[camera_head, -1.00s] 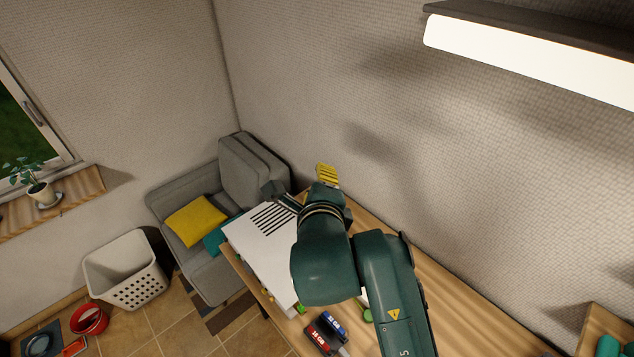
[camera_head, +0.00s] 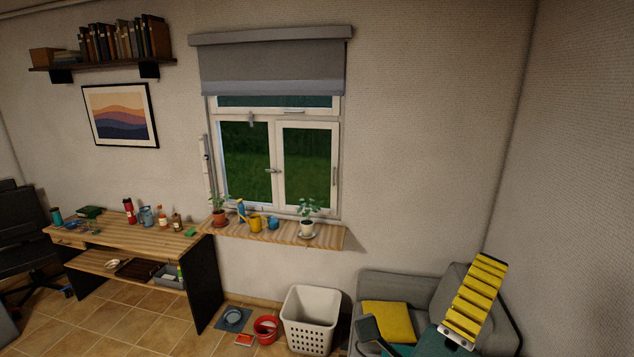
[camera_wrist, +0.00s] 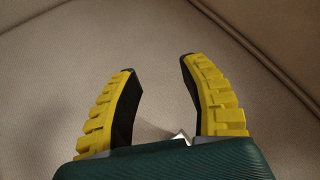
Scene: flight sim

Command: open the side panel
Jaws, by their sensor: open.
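The side panel is not recognisable in either current view. My gripper (camera_wrist: 158,66) is open and empty in the wrist view, with its two yellow ridged fingers spread apart. Behind the fingers is a plain beige-grey surface with a diagonal seam. A small pale corner (camera_wrist: 181,136) shows between the finger bases; I cannot tell what it belongs to. In the head view, one yellow ridged finger (camera_head: 476,297) shows at the lower right, in front of the grey sofa. The rest of the gripper is mostly out of that picture.
The grey sofa (camera_head: 455,285) with a yellow cushion (camera_head: 388,322) stands in the corner. A white laundry basket (camera_head: 311,320) and red bowl (camera_head: 266,328) are on the floor. A windowsill shelf (camera_head: 275,234) holds plants. A wooden desk (camera_head: 130,236) stands at the left.

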